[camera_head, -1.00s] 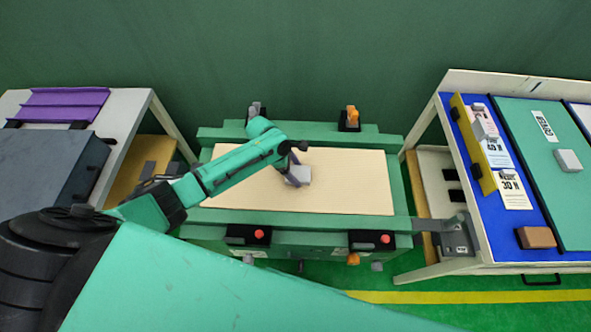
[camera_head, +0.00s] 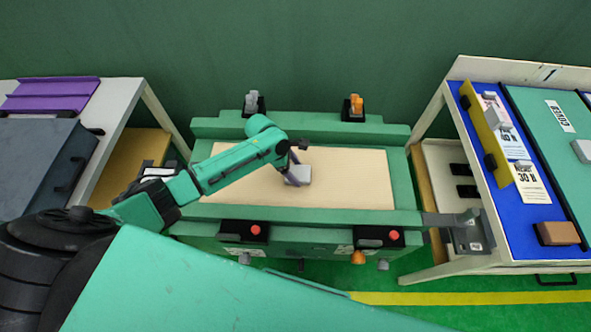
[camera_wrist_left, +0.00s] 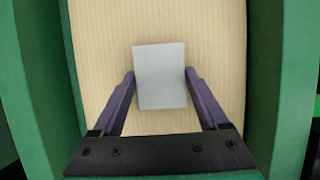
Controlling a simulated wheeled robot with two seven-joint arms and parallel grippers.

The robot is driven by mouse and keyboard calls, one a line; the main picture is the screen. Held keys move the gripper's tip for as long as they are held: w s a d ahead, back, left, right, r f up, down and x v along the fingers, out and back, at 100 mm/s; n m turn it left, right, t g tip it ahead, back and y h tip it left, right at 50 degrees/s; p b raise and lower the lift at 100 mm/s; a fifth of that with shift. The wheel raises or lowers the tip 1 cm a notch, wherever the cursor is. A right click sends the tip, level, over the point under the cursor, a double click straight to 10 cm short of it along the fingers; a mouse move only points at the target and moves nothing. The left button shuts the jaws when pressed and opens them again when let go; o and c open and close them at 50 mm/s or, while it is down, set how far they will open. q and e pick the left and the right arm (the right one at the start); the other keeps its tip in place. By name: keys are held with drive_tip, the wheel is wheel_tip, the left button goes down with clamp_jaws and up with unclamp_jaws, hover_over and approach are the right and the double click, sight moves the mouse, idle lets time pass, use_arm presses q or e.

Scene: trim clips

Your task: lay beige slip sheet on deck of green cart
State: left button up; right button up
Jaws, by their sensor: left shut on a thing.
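The beige slip sheet (camera_head: 350,180) is a flat rectangle lying within the raised green rims of the green cart (camera_head: 300,222). A light grey block (camera_head: 299,175) sits at the sheet's middle. My left gripper (camera_head: 292,172) reaches in from the left and is shut on this block. In the left wrist view the two purple fingers (camera_wrist_left: 160,85) touch the block's sides, with the ribbed sheet (camera_wrist_left: 95,40) beneath and the green rims on either side. The deck under the sheet is hidden. My right gripper is not in view.
A table with a blue top (camera_head: 505,200) stands at the right, holding a yellow strip, labels and a brown block (camera_head: 558,233). A pale table (camera_head: 120,105) at the left bears a purple tray (camera_head: 50,95) and a dark grey case (camera_head: 40,160). Black fixtures with red buttons sit on the cart's near side.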

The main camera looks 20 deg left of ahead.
use_arm(q)
drive_tip(key=shift+f, duration=0.4)
drive_tip(key=o, duration=1.5)
drive_tip(key=p+v, duration=0.1)
drive_tip(key=v, duration=1.3)
drive_tip(key=shift+a+r, duration=0.15)
drive_tip(key=shift+r, duration=0.1)
